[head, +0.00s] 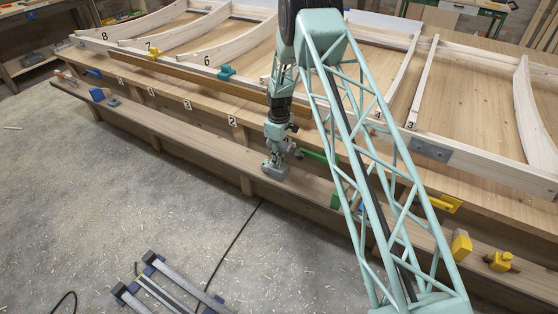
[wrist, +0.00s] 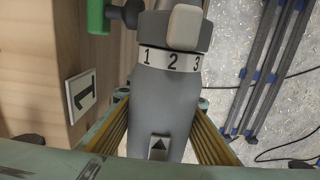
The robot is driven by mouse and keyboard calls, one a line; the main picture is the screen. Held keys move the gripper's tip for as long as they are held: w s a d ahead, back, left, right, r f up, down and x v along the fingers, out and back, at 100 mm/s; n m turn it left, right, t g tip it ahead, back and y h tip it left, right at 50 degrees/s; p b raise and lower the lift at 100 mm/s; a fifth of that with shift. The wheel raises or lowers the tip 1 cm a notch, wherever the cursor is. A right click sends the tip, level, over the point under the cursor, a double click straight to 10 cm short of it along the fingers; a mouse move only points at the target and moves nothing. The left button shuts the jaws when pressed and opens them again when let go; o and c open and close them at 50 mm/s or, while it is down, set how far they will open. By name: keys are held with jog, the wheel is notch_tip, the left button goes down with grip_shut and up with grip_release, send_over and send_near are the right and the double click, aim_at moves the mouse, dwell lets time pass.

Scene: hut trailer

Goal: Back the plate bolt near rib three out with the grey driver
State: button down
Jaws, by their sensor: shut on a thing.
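My gripper (head: 277,150) is low over the long bench step in the head view, left of the lattice arm. In the wrist view my gripper (wrist: 160,125) has its ribbed yellowish fingers shut on the grey driver (wrist: 165,100). The driver has a white ring marked 1, 2, 3 and a dark arrow on its body. Its grey lower part (head: 275,169) also shows in the head view. A grey metal plate (head: 431,150) sits on the frame's front rail just right of the label 3. Its bolt is too small to make out. The gripper is well left of the plate.
A green tool (head: 318,156) lies close right of my gripper and shows in the wrist view (wrist: 98,15). Yellow blocks (head: 461,246) and a yellow clamp (head: 446,203) stand at right. Ribs with numbered labels line the frame. A folded grey stand (head: 165,290) is on the floor.

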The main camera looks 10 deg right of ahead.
jog(key=shift+r+p, duration=0.4)
jog(key=shift+r, duration=1.1)
jog(key=shift+s+r, duration=0.1)
jog(key=shift+s, duration=0.1)
jog(key=s+d+r+p, duration=0.1)
jog(key=s+d+p, duration=0.1)
jog(key=s, duration=1.3)
jog(key=shift+s+d+r, duration=0.15)
jog(key=shift+d, duration=0.4)
jog(key=shift+r, duration=0.15)
jog(key=s+a+r+m, duration=0.1)
jog(key=s+r+m, duration=0.2)
jog(key=r, duration=0.4)
jog(key=s+a+r+m, duration=0.2)
jog(key=s+r+m, duration=0.2)
jog(key=r+m, duration=0.2)
jog(key=shift+s+r+m, duration=0.25)
jog(key=shift+r+m, duration=0.05)
jog(key=shift+r, duration=0.4)
jog(key=shift+s+d, duration=0.1)
jog(key=shift+s, duration=0.05)
